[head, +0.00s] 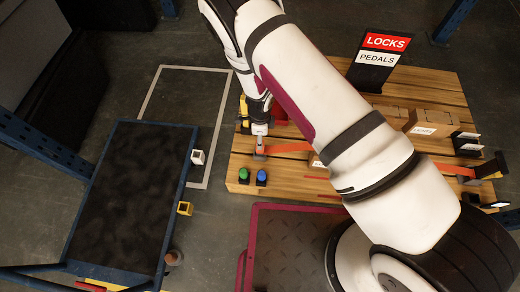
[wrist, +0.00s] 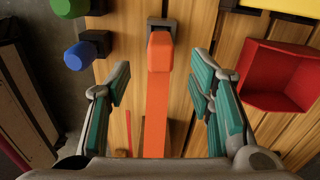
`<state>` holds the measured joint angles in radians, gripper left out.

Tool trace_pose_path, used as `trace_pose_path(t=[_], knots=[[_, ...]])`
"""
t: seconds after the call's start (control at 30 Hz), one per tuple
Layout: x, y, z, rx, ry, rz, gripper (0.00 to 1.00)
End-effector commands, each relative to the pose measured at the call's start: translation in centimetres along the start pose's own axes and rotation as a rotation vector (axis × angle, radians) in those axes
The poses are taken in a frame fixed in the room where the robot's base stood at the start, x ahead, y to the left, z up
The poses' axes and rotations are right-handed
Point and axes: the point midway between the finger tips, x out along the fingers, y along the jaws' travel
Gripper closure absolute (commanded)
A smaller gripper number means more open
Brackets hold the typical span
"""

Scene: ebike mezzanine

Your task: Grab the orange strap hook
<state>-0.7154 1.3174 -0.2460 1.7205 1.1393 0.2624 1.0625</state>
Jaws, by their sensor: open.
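The orange strap (head: 290,147) lies across the wooden pallet table in the head view and passes behind my arm towards a dark stand (head: 489,167) at the right. In the wrist view the orange strap hook (wrist: 160,52) is the thick end of the strap at top centre, beside a small dark block (wrist: 160,22). My gripper (wrist: 160,79) is open, with teal-padded fingers to the left and right of the strap. Neither finger visibly touches it. In the head view my gripper (head: 260,140) is at the left part of the table, over the strap's left end.
A blue knob (wrist: 80,56) and a green knob (wrist: 70,8) stand left of the strap; a red bin (wrist: 280,77) is at right. Cardboard boxes (head: 430,123) and a LOCKS/PEDALS sign (head: 383,55) stand farther back. A dark-topped blue cart (head: 125,200) is at left.

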Motion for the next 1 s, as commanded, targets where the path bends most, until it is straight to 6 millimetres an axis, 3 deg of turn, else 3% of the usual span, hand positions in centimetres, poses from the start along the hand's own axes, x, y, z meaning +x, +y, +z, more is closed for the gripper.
trace_pose_path(t=[0.17,0.5,0.77,0.9,1.0], knots=[[0.9,0.0,0.0,0.0,0.0,0.0,0.52],[5.3,-0.1,0.1,-0.001,0.0,0.0,0.52],[5.5,-0.1,0.1,0.0,-0.001,-0.001,0.52],[5.4,-0.1,0.1,-0.001,-0.001,-0.001,0.83],[5.4,-0.1,0.1,-0.001,-0.001,-0.001,1.0]])
